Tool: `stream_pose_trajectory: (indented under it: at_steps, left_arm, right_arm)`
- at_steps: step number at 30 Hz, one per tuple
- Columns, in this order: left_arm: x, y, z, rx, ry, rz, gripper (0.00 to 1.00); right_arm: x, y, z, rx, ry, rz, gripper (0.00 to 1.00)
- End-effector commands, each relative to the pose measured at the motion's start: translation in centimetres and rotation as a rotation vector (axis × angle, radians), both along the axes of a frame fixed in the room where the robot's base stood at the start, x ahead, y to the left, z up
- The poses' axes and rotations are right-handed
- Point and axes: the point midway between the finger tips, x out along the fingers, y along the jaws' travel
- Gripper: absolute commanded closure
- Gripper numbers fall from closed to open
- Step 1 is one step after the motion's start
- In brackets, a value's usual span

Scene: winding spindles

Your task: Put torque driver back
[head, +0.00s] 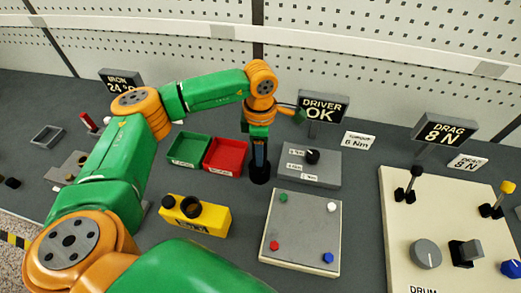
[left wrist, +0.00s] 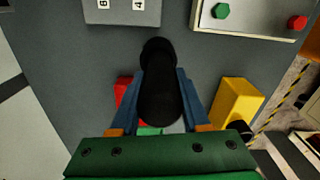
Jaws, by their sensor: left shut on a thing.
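My left gripper (head: 259,150) points down in the middle of the table, beside the red bin. Its blue fingers are shut on the black torque driver, whose dark body (left wrist: 160,98) lies between them in the left wrist view. A black round stand (head: 260,174) is directly below the fingers in the head view. The driver's lower end overlaps the stand, and I cannot tell how deep it sits there. A sign reading "DRIVER OK" (head: 323,106) stands behind and to the right. My right gripper is not in view.
A grey box with a black knob (head: 322,178) stands just right of the stand. Green (head: 188,149) and red (head: 226,156) bins are at left. A yellow block (head: 208,217) and a plate with coloured pegs (head: 292,252) are nearer. A beige drum board (head: 398,225) is at right.

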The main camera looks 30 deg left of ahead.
Motion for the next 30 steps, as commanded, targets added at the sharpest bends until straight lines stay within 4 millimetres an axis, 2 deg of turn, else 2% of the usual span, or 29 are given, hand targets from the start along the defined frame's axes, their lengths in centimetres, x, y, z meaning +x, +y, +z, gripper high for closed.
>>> stream_pose_trajectory:
  at_steps: [2,3,6,14,17,19,24,30]
  left_arm:
    - [0.0,0.0,-0.4,0.0,-0.001,0.0,1.0]
    - [0.0,0.0,-0.4,0.0,0.0,0.0,0.51]
    - [0.0,0.0,-0.3,0.0,0.0,0.0,0.24]
    - [0.0,0.0,-0.2,0.0,0.0,0.0,0.24]
    - [0.0,0.0,0.6,0.0,-0.001,0.0,0.24]
    - [0.1,0.0,1.0,-0.001,-0.004,0.001,0.24]
    - [0.1,-0.1,5.0,-0.002,-0.008,-0.001,0.24]
    - [0.1,-0.1,9.7,-0.001,-0.005,-0.002,0.24]
  right_arm:
    - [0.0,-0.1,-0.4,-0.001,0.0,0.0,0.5]
    - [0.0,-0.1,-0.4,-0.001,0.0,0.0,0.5]
    - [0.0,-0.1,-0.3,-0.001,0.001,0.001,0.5]
    - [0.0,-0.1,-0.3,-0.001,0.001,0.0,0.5]
    - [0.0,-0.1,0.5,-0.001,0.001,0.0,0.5]
    - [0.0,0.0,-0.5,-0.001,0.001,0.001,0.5]
    - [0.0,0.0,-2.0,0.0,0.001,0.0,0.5]
    - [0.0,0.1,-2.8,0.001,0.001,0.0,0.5]
